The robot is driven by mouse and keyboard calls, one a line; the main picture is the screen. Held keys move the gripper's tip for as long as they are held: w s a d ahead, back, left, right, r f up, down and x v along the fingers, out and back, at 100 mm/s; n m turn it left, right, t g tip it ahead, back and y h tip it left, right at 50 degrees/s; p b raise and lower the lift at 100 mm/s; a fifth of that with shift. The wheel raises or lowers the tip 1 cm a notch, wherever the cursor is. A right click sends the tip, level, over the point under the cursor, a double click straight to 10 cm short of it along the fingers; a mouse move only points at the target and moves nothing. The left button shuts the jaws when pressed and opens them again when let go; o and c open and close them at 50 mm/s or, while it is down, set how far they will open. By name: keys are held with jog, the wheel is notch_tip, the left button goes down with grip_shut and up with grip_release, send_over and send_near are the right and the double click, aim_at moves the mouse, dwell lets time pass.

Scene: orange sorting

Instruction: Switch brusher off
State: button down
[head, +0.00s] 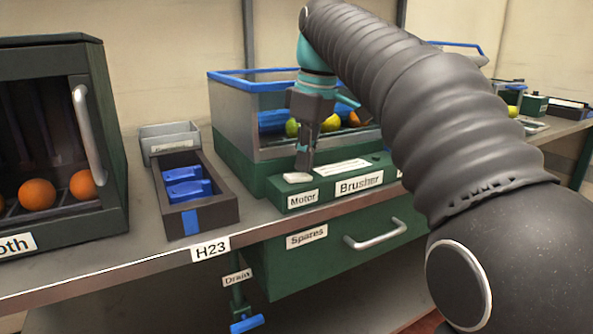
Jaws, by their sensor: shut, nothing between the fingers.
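The brusher (225,140) is a green machine with a clear-walled bin edged in blue, in the middle of the head view. Its front panel carries a "Brusher" label (359,184) and a "Motor" label (303,198). A pale switch (297,178) sits on the panel just above the "Motor" label. My gripper (304,168) points down, shut and empty, with its tips right at the switch. I cannot tell whether they touch it. My arm hides the right part of the brusher. Green, yellow and orange fruit (331,123) shows inside the bin.
An open dark box (226,205) with blue items stands left of the brusher, with a grey tray (168,135) behind it. A dark booth with oranges (37,194) is at far left. Below the bench are a "Spares" drawer (330,255) and a blue drain handle (247,324).

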aim_at(305, 175)
jog(key=shift+r+p, duration=1.95)
jog(key=shift+r, duration=1.2)
jog(key=s+d+f+m+t, duration=0.1)
jog(key=s+d+f+m, duration=0.3)
jog(key=s+f, duration=0.3)
jog(key=s+d+f+m+t+h, duration=0.1)
jog(key=s+d+f+m+t, duration=0.1)
jog(key=s+d+f, duration=0.3)
jog(key=s+d+f+m+t, duration=0.1)
jog(key=s+d+f+m, duration=0.3)
jog(key=s+f, duration=0.6)
notch_tip(305, 175, down, 3)
jog(key=shift+s+d+r+m+t+h, duration=0.15)
jog(key=shift+m+t+h, duration=0.15)
jog(key=shift+m, duration=0.5)
